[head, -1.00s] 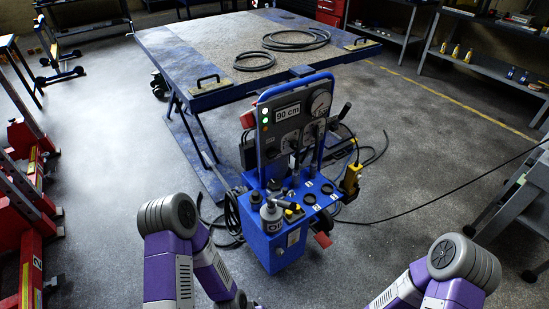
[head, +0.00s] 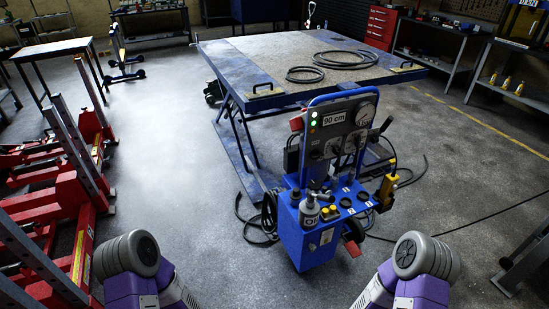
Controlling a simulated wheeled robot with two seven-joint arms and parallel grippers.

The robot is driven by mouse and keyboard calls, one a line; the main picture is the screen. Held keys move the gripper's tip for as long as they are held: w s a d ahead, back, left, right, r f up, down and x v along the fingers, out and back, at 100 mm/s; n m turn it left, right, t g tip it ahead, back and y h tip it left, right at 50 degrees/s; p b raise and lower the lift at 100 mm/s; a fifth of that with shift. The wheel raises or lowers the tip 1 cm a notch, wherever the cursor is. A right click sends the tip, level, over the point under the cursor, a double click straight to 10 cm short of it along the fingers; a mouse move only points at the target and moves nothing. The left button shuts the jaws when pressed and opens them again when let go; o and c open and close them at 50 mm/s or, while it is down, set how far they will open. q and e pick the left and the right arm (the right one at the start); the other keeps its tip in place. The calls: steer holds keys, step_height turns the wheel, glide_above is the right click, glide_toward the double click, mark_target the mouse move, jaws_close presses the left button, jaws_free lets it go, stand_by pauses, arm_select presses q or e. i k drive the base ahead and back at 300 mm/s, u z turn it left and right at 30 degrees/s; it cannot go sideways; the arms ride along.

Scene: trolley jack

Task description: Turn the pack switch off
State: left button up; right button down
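A blue wheeled power pack (head: 305,243) stands on the floor ahead of me, right of the middle. Its upright grey panel (head: 338,128) carries a "90 cm" display, lit lamps at the left edge and a round gauge. Several knobs and a grey bottle-like part (head: 309,211) sit on its top deck. The pack switch is too small to single out. Both my arms show only as purple links at the bottom edge, in front of the pack and apart from it. Neither gripper is in view.
A blue lift table (head: 240,72) with coiled black hoses (head: 346,60) stands behind the pack. Red jack equipment (head: 75,170) fills the left side. Cables lie on the floor around the pack. Open floor (head: 170,170) lies left of the pack.

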mark_target(315, 153)
steer(key=u, duration=0.35)
steer(key=i, duration=0.7)
steer(key=z, duration=1.5)
